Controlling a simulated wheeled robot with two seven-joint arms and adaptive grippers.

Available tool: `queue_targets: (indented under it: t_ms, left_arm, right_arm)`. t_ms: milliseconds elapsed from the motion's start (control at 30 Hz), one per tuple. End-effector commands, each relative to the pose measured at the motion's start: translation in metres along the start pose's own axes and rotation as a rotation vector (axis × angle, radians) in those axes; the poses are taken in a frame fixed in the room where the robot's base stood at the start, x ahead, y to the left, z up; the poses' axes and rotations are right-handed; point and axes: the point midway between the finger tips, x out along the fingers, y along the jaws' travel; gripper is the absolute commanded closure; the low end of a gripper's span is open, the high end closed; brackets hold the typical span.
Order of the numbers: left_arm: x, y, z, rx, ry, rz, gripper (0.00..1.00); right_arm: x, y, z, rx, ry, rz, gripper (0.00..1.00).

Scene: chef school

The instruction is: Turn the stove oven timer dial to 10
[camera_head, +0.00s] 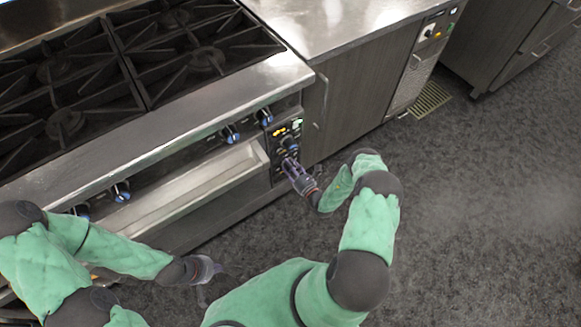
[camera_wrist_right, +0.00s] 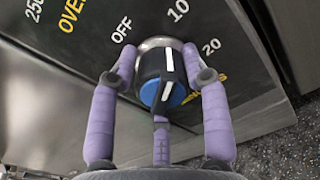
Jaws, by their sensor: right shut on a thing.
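The timer dial (camera_wrist_right: 160,75) is a black knob with a blue face and a white pointer line. In the right wrist view the line points up, roughly toward the printed 10 (camera_wrist_right: 178,10); I cannot tell if it is exactly on it. OFF (camera_wrist_right: 123,30) is to its upper left and 20 to its right. My right gripper (camera_wrist_right: 160,72) is shut on the dial, with fingers on both sides and one below. In the head view my right gripper (camera_head: 292,167) is at the control panel (camera_head: 283,135). My left gripper (camera_head: 212,268) is low in front of the stove, away from the dial; its finger opening is unclear.
Burner grates (camera_head: 150,60) cover the stove top. Several blue-marked knobs (camera_head: 231,132) line its front above a protruding steel ledge (camera_head: 190,190). A cabinet (camera_head: 360,90) stands to the right of the panel. The grey floor (camera_head: 480,200) at right is clear.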

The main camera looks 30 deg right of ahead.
Motion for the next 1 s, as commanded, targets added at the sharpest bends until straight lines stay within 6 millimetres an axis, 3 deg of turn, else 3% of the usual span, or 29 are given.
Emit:
queue_targets:
  t_ms: [33, 267, 300, 367, 400, 767, 1000]
  left_arm:
    - [0.000, 0.000, 0.000, 0.000, 0.000, 0.000, 1.00]
    - [0.000, 0.000, 0.000, 0.000, 0.000, 0.000, 1.00]
    - [0.000, 0.000, 0.000, 0.000, 0.000, 0.000, 1.00]
    - [0.000, 0.000, 0.000, 0.000, 0.000, 0.000, 1.00]
    - [0.000, 0.000, 0.000, 0.000, 0.000, 0.000, 1.00]
    - [0.000, 0.000, 0.000, 0.000, 0.000, 0.000, 1.00]
    - [0.000, 0.000, 0.000, 0.000, 0.000, 0.000, 1.00]
  right_arm:
    - [0.005, -0.004, 0.009, -0.012, -0.019, 0.003, 0.86]
    - [0.005, -0.004, 0.009, -0.014, -0.020, 0.002, 0.86]
    - [0.005, -0.004, 0.009, -0.014, -0.020, 0.002, 0.50]
    - [0.005, -0.005, 0.009, -0.015, -0.020, 0.001, 0.33]
    - [0.005, -0.005, 0.009, -0.014, -0.019, 0.000, 0.32]
    - [-0.001, -0.003, 0.003, -0.005, -0.008, -0.002, 0.32]
    - [-0.033, -0.004, 0.003, -0.003, -0.006, -0.006, 0.32]
